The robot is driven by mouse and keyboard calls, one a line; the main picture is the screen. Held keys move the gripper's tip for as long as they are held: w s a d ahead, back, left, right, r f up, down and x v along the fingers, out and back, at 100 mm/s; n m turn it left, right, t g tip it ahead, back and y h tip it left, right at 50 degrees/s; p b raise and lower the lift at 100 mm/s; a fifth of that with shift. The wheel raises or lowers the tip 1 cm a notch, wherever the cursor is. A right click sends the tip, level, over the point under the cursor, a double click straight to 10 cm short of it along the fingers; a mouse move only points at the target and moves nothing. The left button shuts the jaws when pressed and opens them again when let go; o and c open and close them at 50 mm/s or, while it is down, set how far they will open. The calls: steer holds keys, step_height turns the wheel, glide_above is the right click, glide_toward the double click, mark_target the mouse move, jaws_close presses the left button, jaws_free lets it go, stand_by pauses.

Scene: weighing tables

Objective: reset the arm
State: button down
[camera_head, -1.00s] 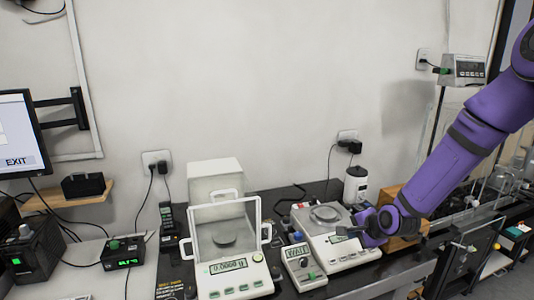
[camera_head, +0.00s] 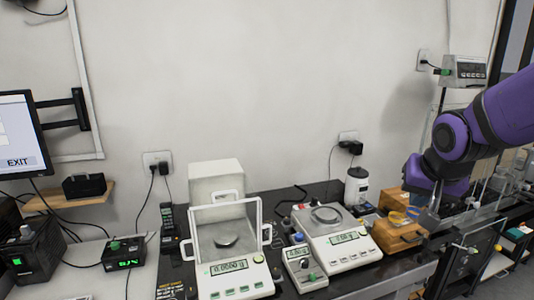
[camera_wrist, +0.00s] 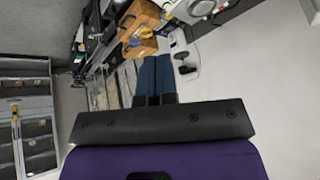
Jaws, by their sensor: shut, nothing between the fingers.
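My purple arm comes in from the right in the head view. My gripper (camera_head: 434,200) points down beside the wooden boxes at the right end of the weighing bench. In the wrist view its dark fingers (camera_wrist: 155,80) are side by side and closed, with nothing between them.
An analytical balance (camera_head: 228,240) with a glass shield stands on the dark bench, with a second balance (camera_head: 340,238) to its right. A small readout box (camera_head: 300,264) sits between them. The wall space above is free.

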steer(key=s+r+n, duration=0.2)
steer(key=s+r, duration=0.1)
steer(key=s, duration=0.5)
steer(key=s+r+n+g, duration=0.1)
steer(key=s+r+n, duration=0.1)
steer(key=s, duration=0.6)
steer(key=shift+s+d+r+y, duration=0.25)
steer(key=shift+s+r+y, duration=0.15)
steer(key=shift+r, duration=0.45)
steer(key=shift+w, duration=0.1)
